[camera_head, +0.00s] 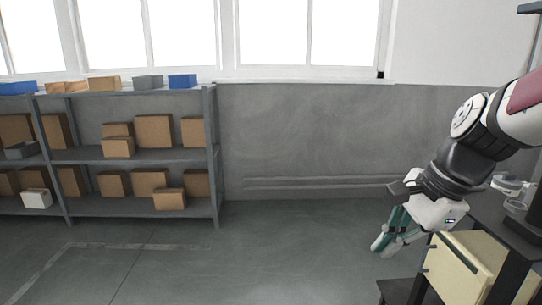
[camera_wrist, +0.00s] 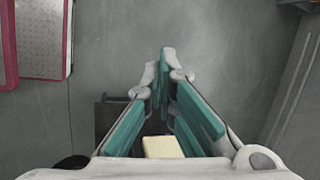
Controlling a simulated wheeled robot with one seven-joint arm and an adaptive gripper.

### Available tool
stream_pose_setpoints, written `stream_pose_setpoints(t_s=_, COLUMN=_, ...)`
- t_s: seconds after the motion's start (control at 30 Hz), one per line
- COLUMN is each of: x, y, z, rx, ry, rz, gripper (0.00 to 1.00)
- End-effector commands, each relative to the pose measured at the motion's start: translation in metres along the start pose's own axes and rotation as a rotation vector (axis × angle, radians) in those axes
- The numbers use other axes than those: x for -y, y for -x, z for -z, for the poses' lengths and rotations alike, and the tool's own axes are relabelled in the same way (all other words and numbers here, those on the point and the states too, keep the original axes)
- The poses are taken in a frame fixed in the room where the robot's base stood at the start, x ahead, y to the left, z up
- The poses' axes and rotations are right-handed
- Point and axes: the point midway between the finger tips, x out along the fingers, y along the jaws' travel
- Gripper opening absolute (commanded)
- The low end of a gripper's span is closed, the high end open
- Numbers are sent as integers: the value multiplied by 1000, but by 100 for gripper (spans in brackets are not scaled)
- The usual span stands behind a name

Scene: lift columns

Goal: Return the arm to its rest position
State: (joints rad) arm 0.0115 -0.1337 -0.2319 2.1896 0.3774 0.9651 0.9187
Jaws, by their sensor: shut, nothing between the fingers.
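My gripper (camera_head: 384,243) hangs at the right of the head view, at the end of my bent white and black arm. Its teal-padded fingers point down and to the left, and they are closed with nothing between them. In the wrist view my gripper (camera_wrist: 166,62) shows its fingers meeting at the tips over grey floor. A cream box (camera_head: 466,268) is just below and to the right of my gripper in the head view. A cream block face (camera_wrist: 163,147) shows between the finger bases in the wrist view, lying beyond them.
A grey shelf rack (camera_head: 140,155) with several cardboard boxes stands at the left against the wall. The floor (camera_head: 290,250) between the rack and my arm is clear. In the wrist view, a red-edged panel (camera_wrist: 42,38) is at the upper left and a grey surface (camera_wrist: 297,100) at the right.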

Motion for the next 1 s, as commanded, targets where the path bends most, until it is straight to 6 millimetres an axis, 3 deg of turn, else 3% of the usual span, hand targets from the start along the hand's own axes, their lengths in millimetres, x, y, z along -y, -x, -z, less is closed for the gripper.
stream_pose_setpoints(t_s=0.1, x=-43, y=18, z=-29, rx=-10, ry=294, rz=-34, gripper=0)
stream_pose_setpoints(t_s=0.23, x=-91, y=29, z=-51, rx=-33, ry=609, rz=-87, gripper=0)
stream_pose_setpoints(t_s=0.4, x=-144, y=36, z=-63, rx=-66, ry=941, rz=-165, gripper=0)
stream_pose_setpoints(t_s=0.6, x=-188, y=38, z=-66, rx=-100, ry=1212, rz=-252, gripper=0)
stream_pose_setpoints(t_s=0.77, x=-214, y=41, z=-64, rx=-122, ry=1377, rz=-318, gripper=0)
stream_pose_setpoints(t_s=1.0, x=-198, y=78, z=-73, rx=-167, ry=1375, rz=-276, gripper=0)
